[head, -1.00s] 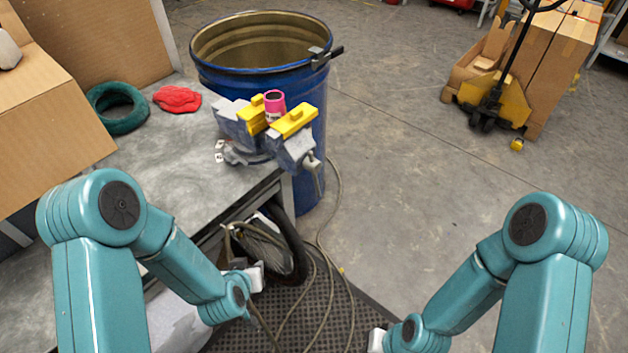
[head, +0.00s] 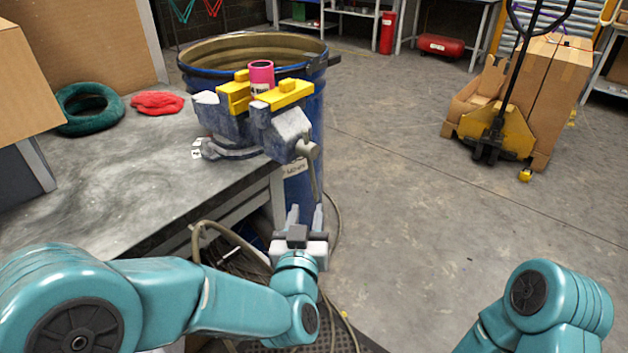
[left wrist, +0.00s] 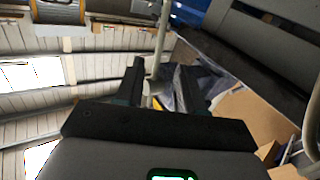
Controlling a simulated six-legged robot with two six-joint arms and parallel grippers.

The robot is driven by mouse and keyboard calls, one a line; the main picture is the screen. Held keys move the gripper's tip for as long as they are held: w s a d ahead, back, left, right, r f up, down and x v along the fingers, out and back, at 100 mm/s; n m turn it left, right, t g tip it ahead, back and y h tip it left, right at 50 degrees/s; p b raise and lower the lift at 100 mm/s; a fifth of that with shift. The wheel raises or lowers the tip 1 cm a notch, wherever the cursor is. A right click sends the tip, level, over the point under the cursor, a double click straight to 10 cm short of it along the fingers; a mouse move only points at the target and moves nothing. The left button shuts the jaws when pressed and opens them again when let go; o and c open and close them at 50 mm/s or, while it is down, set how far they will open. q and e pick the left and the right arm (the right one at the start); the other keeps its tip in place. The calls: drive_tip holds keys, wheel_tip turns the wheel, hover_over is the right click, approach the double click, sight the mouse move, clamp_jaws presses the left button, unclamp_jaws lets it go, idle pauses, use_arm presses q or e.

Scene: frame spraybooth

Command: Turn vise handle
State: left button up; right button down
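The grey-blue vise (head: 285,130) with yellow jaw covers is mounted at the corner of the workbench. A pink cylinder (head: 262,76) stands between its jaws. The vise handle (head: 313,177), a thin grey bar, hangs down from the screw end on the vise's right side. My left gripper (head: 305,210) is open, fingers pointing up, at the handle's lower end. In the left wrist view, the open left gripper (left wrist: 160,75) has a thin pale bar and part of the vise showing between its fingers; contact cannot be told. My right gripper is out of view.
The grey workbench (head: 110,195) holds a green ring (head: 88,108), a red cloth (head: 157,103) and a cardboard box (head: 25,85). A blue drum (head: 307,198) stands behind the vise. Hoses lie below. A yellow pallet jack (head: 497,130) stands far right; floor between is clear.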

sight(313, 182)
use_arm(q)
drive_tip(key=w, duration=0.9)
drive_tip(key=w+d, duration=0.1)
drive_tip(key=w, duration=0.3)
drive_tip(key=shift+w, duration=0.15)
clamp_jaws()
